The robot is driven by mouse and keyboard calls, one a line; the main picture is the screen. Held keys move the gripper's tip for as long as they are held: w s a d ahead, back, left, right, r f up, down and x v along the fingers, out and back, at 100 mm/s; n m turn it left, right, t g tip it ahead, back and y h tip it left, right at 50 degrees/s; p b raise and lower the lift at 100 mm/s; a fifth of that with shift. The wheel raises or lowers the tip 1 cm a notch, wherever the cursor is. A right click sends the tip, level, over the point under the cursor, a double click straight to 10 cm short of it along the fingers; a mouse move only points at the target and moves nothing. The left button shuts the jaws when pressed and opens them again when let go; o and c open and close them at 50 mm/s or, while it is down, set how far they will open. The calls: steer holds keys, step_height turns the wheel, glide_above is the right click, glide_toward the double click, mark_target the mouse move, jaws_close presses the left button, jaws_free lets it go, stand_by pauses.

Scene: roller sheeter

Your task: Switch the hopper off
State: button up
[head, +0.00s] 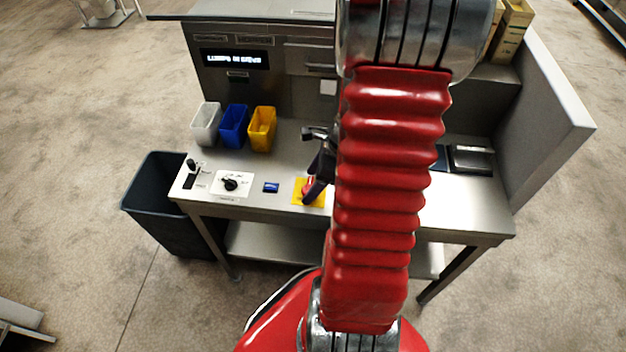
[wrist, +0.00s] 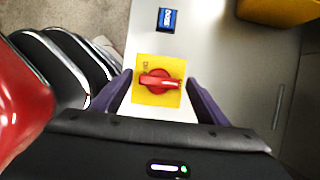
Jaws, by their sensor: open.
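A red rotary switch (wrist: 160,82) sits on a square yellow plate (wrist: 143,95) in the wrist view. Its handle lies crosswise in that view, and small marks beside it are too small to read. In the head view the yellow plate (head: 298,197) is near the bench's front edge, partly covered by my gripper (head: 313,190). My gripper also shows in the wrist view (wrist: 158,92), open and empty, with one finger on each side of the switch. I cannot tell whether the fingers touch it.
Left of the yellow plate are a small blue control (head: 271,187), a black knob on a white plate (head: 231,184) and a black lever (head: 192,166). White, blue and yellow bins (head: 262,128) stand behind. A lit display (head: 235,59) is on the back panel. My arm hides the bench's middle.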

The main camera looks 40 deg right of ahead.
steer(key=shift+c, duration=0.2)
steer(key=c, duration=0.9)
steer(key=shift+d, duration=0.25)
steer(key=shift+c, duration=0.5)
steer(key=shift+a, duration=0.15)
